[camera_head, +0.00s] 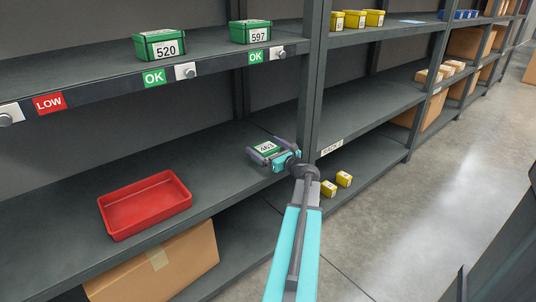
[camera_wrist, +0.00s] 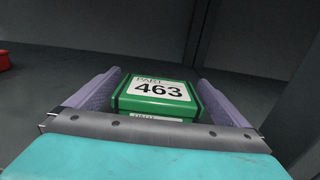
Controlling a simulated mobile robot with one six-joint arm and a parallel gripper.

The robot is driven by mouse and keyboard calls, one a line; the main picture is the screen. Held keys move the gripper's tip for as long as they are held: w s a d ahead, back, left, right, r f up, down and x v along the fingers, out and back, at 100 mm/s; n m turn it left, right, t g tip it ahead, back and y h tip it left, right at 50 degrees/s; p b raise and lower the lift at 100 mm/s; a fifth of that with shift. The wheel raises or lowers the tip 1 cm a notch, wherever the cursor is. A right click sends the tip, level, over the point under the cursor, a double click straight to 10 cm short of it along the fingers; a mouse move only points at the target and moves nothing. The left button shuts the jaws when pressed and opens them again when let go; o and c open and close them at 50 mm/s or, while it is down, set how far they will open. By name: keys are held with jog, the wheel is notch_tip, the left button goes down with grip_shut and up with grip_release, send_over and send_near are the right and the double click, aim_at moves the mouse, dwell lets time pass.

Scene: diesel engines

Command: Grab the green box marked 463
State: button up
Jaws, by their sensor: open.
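The green box marked 463 (camera_head: 266,148) sits on the middle shelf, left of the rack's upright post. In the wrist view, the green box (camera_wrist: 158,96) shows its white label on top, with its lower front partly hidden by my gripper's body. My gripper (camera_head: 268,154) is open, with one finger on each side of the box. In the wrist view my gripper's fingers (camera_wrist: 158,92) stand left and right of it; the left finger looks very close to the box. I cannot tell whether either finger touches it.
A red tray (camera_head: 146,232) stands on the same shelf to the left. Green boxes 520 (camera_head: 160,46) and 597 (camera_head: 250,32) are on the shelf above. The upright post (camera_head: 312,80) is close to my gripper's right.

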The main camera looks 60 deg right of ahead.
jog(key=shift+x, duration=1.6)
jog(key=c, duration=1.3)
jog(key=shift+c, duration=0.2)
jog(key=shift+r, duration=0.1)
